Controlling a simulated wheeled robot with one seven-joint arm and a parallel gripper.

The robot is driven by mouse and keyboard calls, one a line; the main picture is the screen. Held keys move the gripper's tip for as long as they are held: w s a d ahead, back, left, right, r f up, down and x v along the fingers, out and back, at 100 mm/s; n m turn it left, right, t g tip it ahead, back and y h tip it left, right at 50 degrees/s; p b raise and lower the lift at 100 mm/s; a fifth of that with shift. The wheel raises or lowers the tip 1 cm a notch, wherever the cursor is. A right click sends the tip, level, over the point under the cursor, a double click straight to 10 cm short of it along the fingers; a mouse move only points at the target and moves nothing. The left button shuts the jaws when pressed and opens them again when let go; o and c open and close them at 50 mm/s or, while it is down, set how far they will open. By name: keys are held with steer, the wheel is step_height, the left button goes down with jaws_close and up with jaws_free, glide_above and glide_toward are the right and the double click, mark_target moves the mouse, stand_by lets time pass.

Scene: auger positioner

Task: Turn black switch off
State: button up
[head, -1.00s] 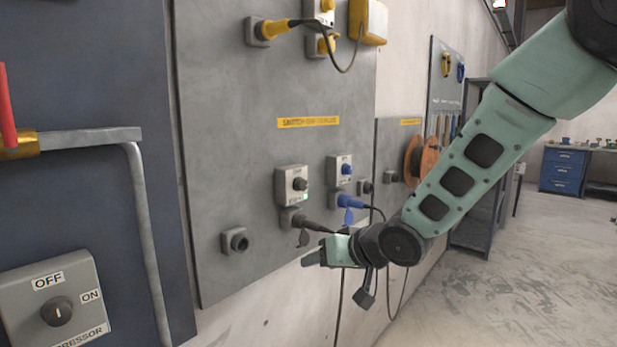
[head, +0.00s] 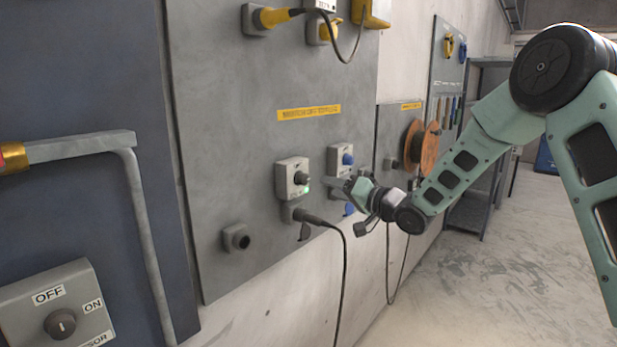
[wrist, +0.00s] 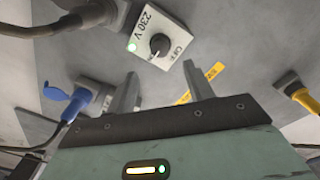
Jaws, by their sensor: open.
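The black switch (head: 293,179) is a light grey box with a black knob and a lit green lamp, mounted on the grey wall panel. In the wrist view the black switch (wrist: 160,46) is ahead, above the fingers, with its knob and green lamp in sight. My gripper (head: 350,185) is just right of the black switch, in front of the panel below the blue-knob switch (head: 340,158). In the wrist view my gripper (wrist: 160,88) has its two fingers apart with nothing between them. I see no contact with the knob.
A black plug (head: 312,218) with a hanging cable sits below the black switch. A blue plug (wrist: 70,100) is left of the fingers in the wrist view. A yellow plug (head: 275,17) is higher on the panel. The compressor switch (head: 60,310) is at lower left.

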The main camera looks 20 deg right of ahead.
mark_target(306, 180)
steer(key=p+x, duration=0.2)
steer(key=x, duration=0.7)
steer(key=shift+w+a, duration=0.15)
steer(key=c, duration=0.9)
